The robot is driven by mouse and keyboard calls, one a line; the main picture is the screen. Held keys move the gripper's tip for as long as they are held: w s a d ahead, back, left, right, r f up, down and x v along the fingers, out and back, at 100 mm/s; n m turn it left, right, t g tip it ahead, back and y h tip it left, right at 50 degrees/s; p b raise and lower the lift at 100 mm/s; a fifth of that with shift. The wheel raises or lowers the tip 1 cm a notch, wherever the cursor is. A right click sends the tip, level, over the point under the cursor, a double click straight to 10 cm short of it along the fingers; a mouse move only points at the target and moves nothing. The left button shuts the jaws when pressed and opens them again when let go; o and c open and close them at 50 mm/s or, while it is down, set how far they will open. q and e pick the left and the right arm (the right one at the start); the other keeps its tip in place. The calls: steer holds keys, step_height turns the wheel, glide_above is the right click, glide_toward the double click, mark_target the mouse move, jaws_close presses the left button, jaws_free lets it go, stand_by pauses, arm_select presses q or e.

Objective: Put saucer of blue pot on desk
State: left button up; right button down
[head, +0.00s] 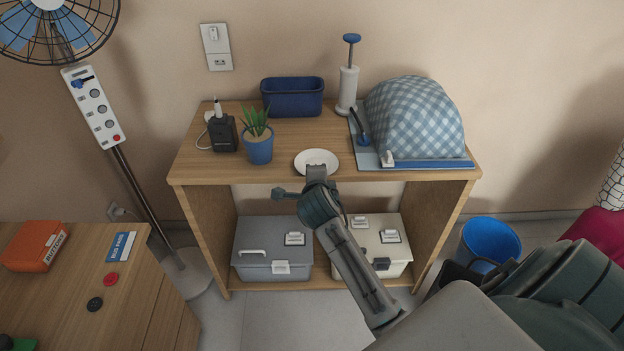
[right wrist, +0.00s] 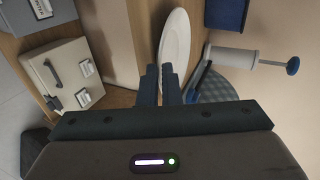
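The white round saucer (head: 317,159) shows over the front middle of the desk (head: 215,165), right of the blue pot (head: 258,150). I cannot tell whether it touches the desk top. The pot holds a spiky green plant and stands upright on the desk. My right gripper (head: 316,172) is at the saucer's near rim. In the right wrist view, the fingers of my right gripper (right wrist: 164,84) are close together with the rim of the saucer (right wrist: 174,45) between them. My left gripper is out of view.
Two toolboxes sit on the shelf below. A blue bucket (head: 488,243) stands at the right.

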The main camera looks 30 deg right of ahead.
steer(key=shift+r, duration=0.1)
steer(key=c, duration=1.6)
jaws_free()
steer(key=shift+s, duration=0.1)
